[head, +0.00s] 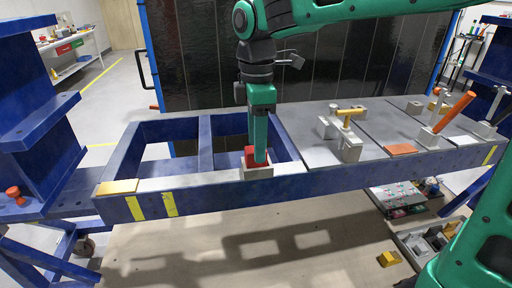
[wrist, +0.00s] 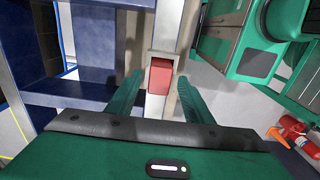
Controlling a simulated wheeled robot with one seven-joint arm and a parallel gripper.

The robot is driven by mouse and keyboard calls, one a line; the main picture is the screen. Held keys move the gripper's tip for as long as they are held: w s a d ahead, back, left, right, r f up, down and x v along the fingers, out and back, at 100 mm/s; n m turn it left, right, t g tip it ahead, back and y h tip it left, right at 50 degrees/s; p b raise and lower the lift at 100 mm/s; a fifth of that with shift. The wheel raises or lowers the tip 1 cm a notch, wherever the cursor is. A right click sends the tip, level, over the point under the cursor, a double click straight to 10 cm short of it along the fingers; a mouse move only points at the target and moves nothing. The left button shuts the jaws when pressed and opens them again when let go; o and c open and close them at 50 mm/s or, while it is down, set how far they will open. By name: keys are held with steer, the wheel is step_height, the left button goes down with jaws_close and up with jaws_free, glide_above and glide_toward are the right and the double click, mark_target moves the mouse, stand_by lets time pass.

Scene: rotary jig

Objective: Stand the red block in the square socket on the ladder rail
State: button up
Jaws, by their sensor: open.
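The red block (head: 249,154) stands in the grey square socket (head: 257,174) on the front rail of the blue ladder frame, its top showing above the socket rim. In the wrist view the red block (wrist: 159,77) looks upright, with the pale socket rim (wrist: 161,56) around its far end. How deep it sits is hidden. My gripper (head: 259,158) points down over the block; a green finger covers part of it. In the wrist view my gripper (wrist: 160,96) is open, with a finger on each side of the block and a visible gap to each.
The blue ladder frame (head: 205,184) has open bays behind the rail. To the right, a grey plate (head: 375,130) carries brackets, a yellow-handled clamp (head: 347,112), an orange handle (head: 454,111) and an orange pad (head: 399,149). A yellow pad (head: 117,187) lies at the rail's left end.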

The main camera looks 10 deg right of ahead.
step_height(320, 180, up, 10)
steer(key=s+d+f+m, duration=0.3)
steer(key=d+f+m, duration=0.25)
steer(key=d, duration=0.45)
steer(key=s+d+f+m, duration=0.4)
steer(key=d+m, duration=0.3)
steer(key=d, duration=0.3)
steer(key=s+d+f+m, duration=1)
steer(key=s+f+m, duration=0.1)
steer(key=s, duration=0.4)
steer(key=shift+d+f+m, duration=0.15)
steer(key=shift+d+m, duration=0.05)
steer(key=shift+m, duration=0.25)
